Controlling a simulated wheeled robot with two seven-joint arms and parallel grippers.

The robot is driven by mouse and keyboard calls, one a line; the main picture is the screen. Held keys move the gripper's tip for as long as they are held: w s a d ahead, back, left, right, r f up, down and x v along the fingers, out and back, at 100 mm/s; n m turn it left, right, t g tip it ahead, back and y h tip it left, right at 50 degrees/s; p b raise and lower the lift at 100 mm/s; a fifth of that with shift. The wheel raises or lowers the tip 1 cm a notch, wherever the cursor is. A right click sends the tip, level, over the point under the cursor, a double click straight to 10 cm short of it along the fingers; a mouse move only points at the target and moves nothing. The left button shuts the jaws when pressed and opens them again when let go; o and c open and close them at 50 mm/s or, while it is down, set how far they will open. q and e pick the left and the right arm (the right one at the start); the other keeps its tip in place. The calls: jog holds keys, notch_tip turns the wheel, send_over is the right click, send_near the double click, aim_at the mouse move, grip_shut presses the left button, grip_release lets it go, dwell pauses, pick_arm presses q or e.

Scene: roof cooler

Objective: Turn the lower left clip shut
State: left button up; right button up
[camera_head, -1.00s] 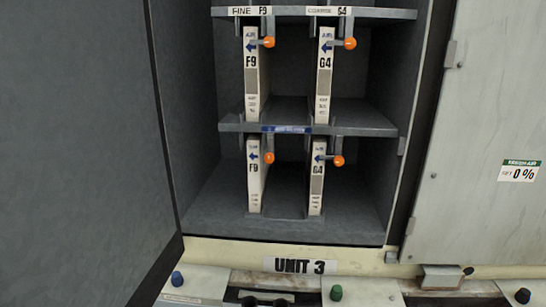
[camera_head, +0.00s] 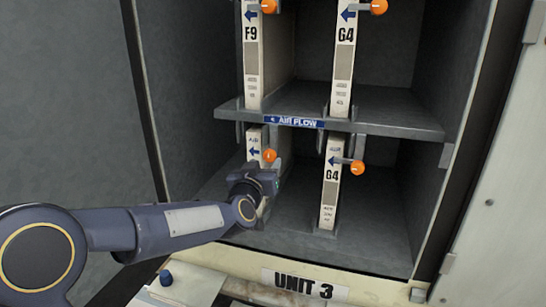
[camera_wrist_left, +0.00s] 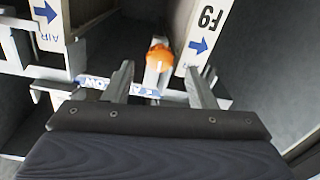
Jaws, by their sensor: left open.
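The lower left clip is a short lever with an orange knob (camera_head: 269,156), at the top of the lower left filter (camera_head: 253,143). The knob sits to the right of that filter's front edge. My left gripper (camera_head: 271,171) is just below and in front of the knob, hiding the lower part of the filter. In the left wrist view the orange knob (camera_wrist_left: 159,55) shows in the gap between the two spread fingers of my left gripper (camera_wrist_left: 158,70), at or just beyond their tips. I cannot tell whether they touch it. My right gripper is not in view.
The shelf (camera_head: 390,114) with the AIR FLOW label runs just above the clip. The lower right filter (camera_head: 330,190) has its own orange knob (camera_head: 357,168). An open grey door (camera_head: 60,100) stands at the left. The UNIT 3 sill (camera_head: 240,262) lies below.

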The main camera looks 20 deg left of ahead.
aim_at(269, 158)
pick_arm(q)
jog(key=shift+w+p, duration=0.45)
jog(key=shift+w, duration=1.85)
jog(key=shift+c, duration=0.4)
jog(key=c, duration=0.9)
jog(key=shift+f+n+b, duration=0.15)
jog(key=shift+n+b, duration=1.05)
jog(key=shift+n, duration=0.2)
jog(key=n+b, duration=0.2)
jog(key=n, duration=0.2)
jog(key=n+b, duration=0.2)
jog(key=n, duration=0.3)
jog(key=shift+n+b, duration=0.4)
jog(key=shift+n+g+h+b, duration=0.3)
jog(key=shift+n+b, duration=0.4)
jog(key=shift+n, duration=1.4)
